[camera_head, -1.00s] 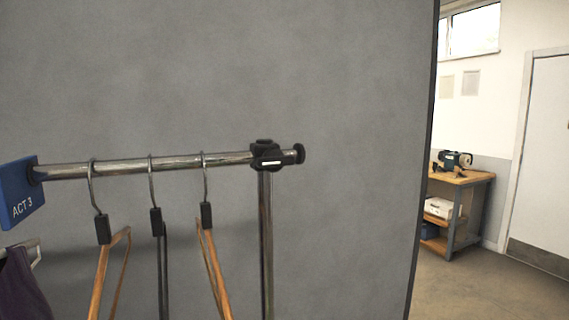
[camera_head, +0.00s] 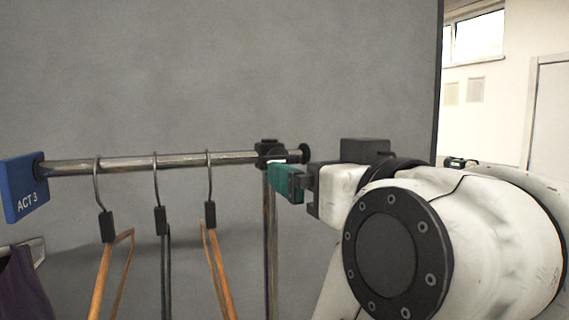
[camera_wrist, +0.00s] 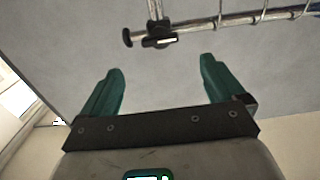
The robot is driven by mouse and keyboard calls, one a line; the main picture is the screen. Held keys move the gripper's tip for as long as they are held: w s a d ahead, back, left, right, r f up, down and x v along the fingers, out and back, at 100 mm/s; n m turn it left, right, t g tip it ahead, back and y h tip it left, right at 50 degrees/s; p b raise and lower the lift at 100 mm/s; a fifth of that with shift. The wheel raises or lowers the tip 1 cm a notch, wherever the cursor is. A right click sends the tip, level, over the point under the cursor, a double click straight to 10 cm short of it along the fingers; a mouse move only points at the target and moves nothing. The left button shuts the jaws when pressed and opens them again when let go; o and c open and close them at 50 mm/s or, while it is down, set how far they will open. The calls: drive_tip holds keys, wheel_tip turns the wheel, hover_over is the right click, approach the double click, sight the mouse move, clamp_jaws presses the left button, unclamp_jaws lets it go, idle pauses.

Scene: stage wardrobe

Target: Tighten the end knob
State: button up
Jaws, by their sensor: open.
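A black clamp (camera_head: 266,144) joins the chrome rail to its upright. Its black knob, which bears a white mark, shows in the wrist view (camera_wrist: 160,42) and is partly hidden by my gripper in the head view. A black round end piece (camera_head: 304,153) caps the rail and also shows in the wrist view (camera_wrist: 127,38). I cannot tell for certain which of the two is the end knob. My gripper (camera_wrist: 161,64) is open, with its teal fingers apart and nothing between them. The marked knob lies beyond the gap, apart from the fingertips.
Hangers (camera_head: 161,215) hang from the chrome rail (camera_head: 130,162) to the left. A blue ACT 3 sign (camera_head: 24,187) is at its left end. A purple garment (camera_head: 22,288) hangs lower left. A grey panel (camera_head: 220,70) stands behind; a door (camera_head: 550,115) is far right.

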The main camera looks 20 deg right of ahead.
sight(283, 159)
drive_tip(key=w+p, duration=0.1)
drive_tip(key=p, duration=0.3)
drive_tip(key=w+p, duration=0.1)
drive_tip(key=p, duration=0.3)
drive_tip(key=shift+w+r, duration=0.1)
drive_tip(key=shift+r, duration=0.3)
drive_tip(key=p, duration=0.3)
drive_tip(key=shift+w+f+p, duration=0.1)
drive_tip(key=shift+w+p, duration=0.1)
drive_tip(key=shift+p, duration=0.2)
drive_tip(key=w+p, duration=0.1)
drive_tip(key=w, duration=0.7)
drive_tip(key=shift+w+f, duration=0.1)
drive_tip(key=shift+f, duration=0.1)
drive_tip(key=shift+c, duration=0.4)
drive_tip(key=c, duration=1)
drive_tip(key=shift+o, duration=0.2)
